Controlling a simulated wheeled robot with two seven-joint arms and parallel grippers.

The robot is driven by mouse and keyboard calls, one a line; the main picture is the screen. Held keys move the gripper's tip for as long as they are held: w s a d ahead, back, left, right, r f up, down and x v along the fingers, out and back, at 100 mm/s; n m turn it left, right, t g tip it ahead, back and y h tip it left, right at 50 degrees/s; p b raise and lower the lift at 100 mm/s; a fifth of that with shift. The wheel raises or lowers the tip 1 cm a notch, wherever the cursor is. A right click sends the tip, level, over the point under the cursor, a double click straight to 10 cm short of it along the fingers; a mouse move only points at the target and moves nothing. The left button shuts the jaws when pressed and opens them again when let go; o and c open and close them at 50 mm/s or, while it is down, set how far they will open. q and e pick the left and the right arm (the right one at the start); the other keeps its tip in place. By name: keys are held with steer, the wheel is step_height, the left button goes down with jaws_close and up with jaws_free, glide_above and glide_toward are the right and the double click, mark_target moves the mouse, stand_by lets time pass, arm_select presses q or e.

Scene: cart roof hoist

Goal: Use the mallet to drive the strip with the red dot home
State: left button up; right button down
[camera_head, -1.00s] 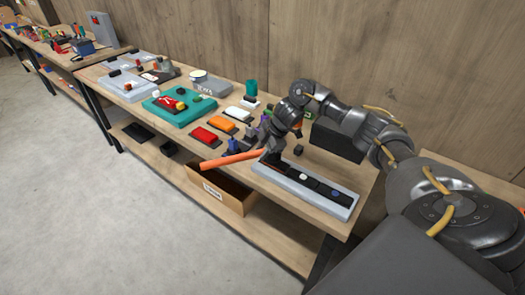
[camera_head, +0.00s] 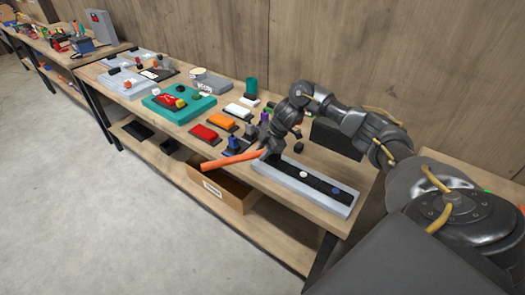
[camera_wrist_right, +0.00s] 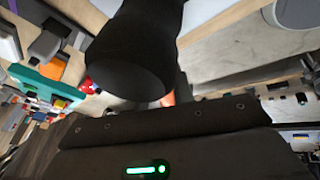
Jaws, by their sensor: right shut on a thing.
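My right gripper (camera_head: 271,146) is shut on the mallet, above the left end of a grey tray. The mallet's orange handle (camera_head: 230,160) sticks out to the left past the bench's front edge. In the right wrist view a large black cylinder, apparently the mallet head (camera_wrist_right: 135,60), fills the upper middle. The long grey tray (camera_head: 312,203) holds black strips (camera_head: 318,184) in its channel. A white dot (camera_head: 303,174) and a blue dot (camera_head: 334,188) show on them. I see no red dot; the tray's left end is partly hidden by my gripper. My left gripper is out of view.
Red (camera_head: 204,133) and orange (camera_head: 222,122) blocks stand left of my gripper, with a teal tray (camera_head: 165,112) beyond. A small dark cube (camera_head: 298,147) lies behind the grey tray. A cardboard box (camera_head: 222,192) sits on the lower shelf. The wooden wall closes the back.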

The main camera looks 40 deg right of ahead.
steer(key=shift+r+p, duration=3.25)
steer(key=shift+r, duration=0.3)
steer(key=shift+w+f, duration=0.1)
